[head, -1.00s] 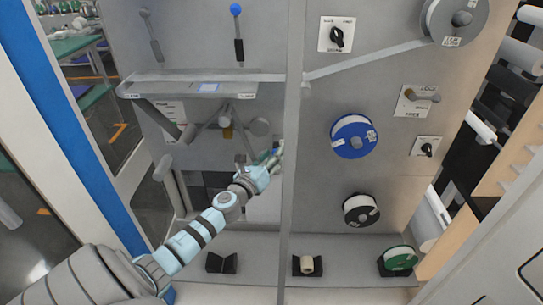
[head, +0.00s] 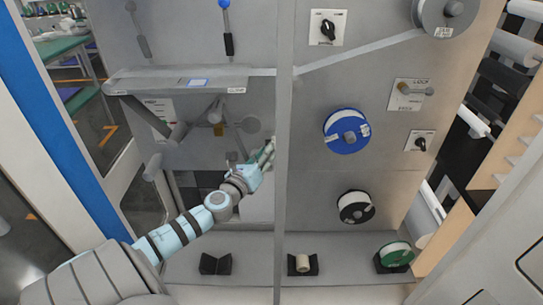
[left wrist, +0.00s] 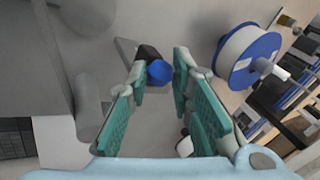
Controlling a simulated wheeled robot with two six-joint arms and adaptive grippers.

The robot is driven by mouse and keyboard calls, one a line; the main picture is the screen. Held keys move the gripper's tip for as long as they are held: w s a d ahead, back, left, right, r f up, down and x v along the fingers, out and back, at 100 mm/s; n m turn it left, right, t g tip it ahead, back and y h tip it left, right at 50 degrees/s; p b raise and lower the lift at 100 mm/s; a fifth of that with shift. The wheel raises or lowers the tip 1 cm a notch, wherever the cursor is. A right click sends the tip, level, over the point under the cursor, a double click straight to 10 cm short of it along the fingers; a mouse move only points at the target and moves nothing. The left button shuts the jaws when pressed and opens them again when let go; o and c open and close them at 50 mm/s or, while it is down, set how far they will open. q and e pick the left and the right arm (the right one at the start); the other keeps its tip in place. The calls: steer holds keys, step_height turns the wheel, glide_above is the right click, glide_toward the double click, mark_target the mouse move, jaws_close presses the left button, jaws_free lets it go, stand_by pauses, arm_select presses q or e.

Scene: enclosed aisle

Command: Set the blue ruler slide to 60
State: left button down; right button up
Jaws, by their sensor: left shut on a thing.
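The blue ruler slide (left wrist: 159,73) shows in the left wrist view as a blue knob with a dark part beside it, between the fingertips of my left gripper (left wrist: 160,68). The green finger pads stand on both sides of it and the jaws are shut on it. In the head view my left gripper (head: 268,150) is just left of the grey vertical post, in front of the panel. There the gripper and post hide the slide, and I cannot read any scale marks or value. My right gripper is in neither view.
A blue reel (head: 346,131), a black reel (head: 356,207) and a green reel (head: 396,254) are right of the post (head: 282,200). A grey shelf (head: 170,80) and rollers are above my left arm. A blue-knobbed lever (head: 226,30) is at the top.

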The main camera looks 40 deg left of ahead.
arm_select(q)
steer(key=c, duration=1.8)
jaws_free()
steer(key=shift+f, duration=0.15)
steer(key=o, duration=0.4)
steer(key=shift+s+d, duration=0.1)
steer(key=shift+s, duration=0.05)
steer(key=shift+s+r, duration=0.1)
steer(key=shift+r, duration=0.1)
steer(key=v, duration=1.2)
